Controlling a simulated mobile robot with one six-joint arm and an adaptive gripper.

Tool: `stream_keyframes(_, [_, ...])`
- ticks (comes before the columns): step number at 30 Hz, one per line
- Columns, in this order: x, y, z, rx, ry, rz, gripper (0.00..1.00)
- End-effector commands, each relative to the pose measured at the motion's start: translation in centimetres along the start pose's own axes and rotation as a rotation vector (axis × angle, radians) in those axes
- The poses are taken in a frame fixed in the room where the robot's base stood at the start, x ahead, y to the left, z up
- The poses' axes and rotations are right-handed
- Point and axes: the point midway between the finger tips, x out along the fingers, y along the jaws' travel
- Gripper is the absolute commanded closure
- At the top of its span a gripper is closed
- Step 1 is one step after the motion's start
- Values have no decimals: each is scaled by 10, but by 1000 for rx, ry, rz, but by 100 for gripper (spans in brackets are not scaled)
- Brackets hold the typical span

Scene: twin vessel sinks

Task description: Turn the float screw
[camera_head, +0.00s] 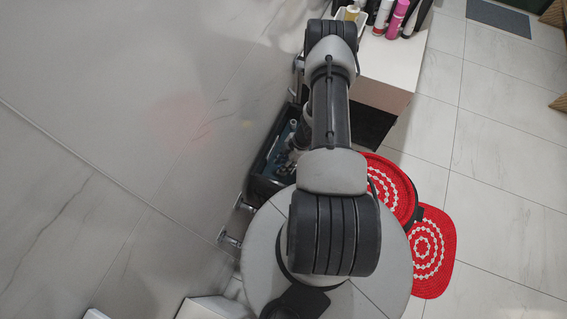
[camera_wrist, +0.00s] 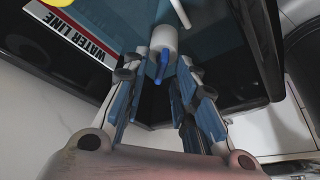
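The wrist view looks down into an open dark tank (camera_wrist: 258,40). A white cylinder (camera_wrist: 164,38) stands in it, with a small blue piece (camera_wrist: 164,64) on its near side. This blue piece looks like the float screw. My gripper (camera_wrist: 158,72) is open, with one finger on each side of the blue piece. A gap shows between each finger and the blue piece; contact is not visible. In the head view the open tank (camera_head: 262,181) lies under my arm, which hides much of its inside and the screw.
A "WATER LINE" label (camera_wrist: 72,35), a yellow round part (camera_wrist: 60,2) and a thin white rod (camera_wrist: 180,12) are inside the tank. A red patterned cover (camera_head: 392,185) and red mat (camera_head: 433,250) lie to the right. A white cabinet (camera_head: 388,70) with bottles stands behind.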

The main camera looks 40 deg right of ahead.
Motion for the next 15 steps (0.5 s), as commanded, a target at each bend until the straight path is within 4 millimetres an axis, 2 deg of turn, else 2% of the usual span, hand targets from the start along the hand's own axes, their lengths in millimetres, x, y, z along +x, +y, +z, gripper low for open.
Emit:
stream_keyframes(8, [-2, 0, 0, 0, 0, 1, 73])
stream_keyframes(11, [-12, 1, 0, 1, 0, 2, 73])
stream_keyframes(15, [-39, 2, 1, 0, -2, 4, 73])
